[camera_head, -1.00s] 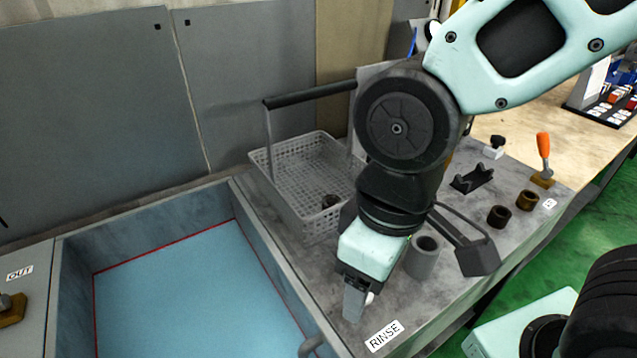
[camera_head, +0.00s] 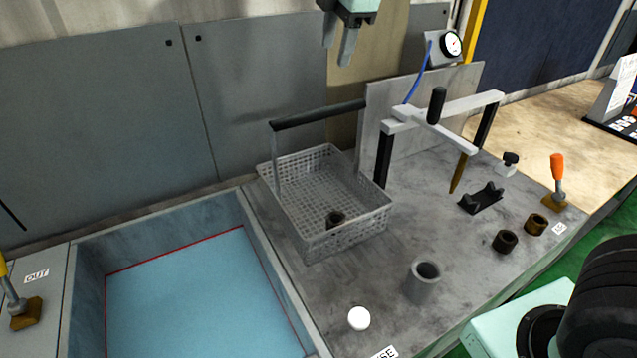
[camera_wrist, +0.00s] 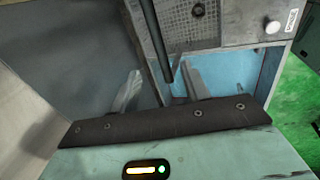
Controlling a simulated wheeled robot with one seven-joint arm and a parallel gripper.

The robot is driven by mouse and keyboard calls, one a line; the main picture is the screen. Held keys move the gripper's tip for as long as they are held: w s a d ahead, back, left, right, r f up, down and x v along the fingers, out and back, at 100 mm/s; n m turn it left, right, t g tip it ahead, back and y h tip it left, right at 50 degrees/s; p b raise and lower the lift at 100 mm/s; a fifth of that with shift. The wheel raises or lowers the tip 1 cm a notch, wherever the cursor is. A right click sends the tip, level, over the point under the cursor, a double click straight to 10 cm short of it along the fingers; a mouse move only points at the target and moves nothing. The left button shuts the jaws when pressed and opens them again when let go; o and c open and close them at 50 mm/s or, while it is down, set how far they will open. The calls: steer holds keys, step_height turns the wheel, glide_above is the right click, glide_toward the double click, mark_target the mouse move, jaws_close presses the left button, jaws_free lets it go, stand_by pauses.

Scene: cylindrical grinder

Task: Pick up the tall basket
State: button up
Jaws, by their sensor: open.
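The tall basket (camera_head: 345,225) is a light grey perforated box with a high dark handle bar (camera_head: 318,115) on thin uprights. It stands on the grey bench beside the blue tank. A small dark ring (camera_head: 335,217) lies inside it. My gripper (camera_head: 338,50) is at the top of the head view, above and behind the handle, open and empty. In the wrist view the two fingers of my gripper (camera_wrist: 160,85) are spread, and the dark handle bar (camera_wrist: 157,40) shows between them. The basket's perforated floor (camera_wrist: 190,18) shows at the top there.
A blue-floored tank (camera_head: 195,295) lies left of the basket. A grey cup (camera_head: 423,282), a white round knob (camera_head: 359,318) and dark rings (camera_head: 505,241) are on the bench's front part.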

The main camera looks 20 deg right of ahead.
steer(key=p, duration=0.4)
glide_toward(320, 113)
steer(key=x, duration=0.3)
steer(key=d+x, duration=0.1)
steer(key=x, duration=0.1)
steer(key=shift+w+f, duration=0.15)
steer(key=shift+w, duration=0.35)
steer(key=shift+a+p+x, duration=0.1)
steer(key=shift+p+x, duration=0.75)
steer(key=shift+x, duration=0.55)
steer(key=shift+a+p+x, duration=0.15)
steer(key=shift+p+x, duration=0.7)
steer(key=shift+x, duration=0.5)
jaws_close()
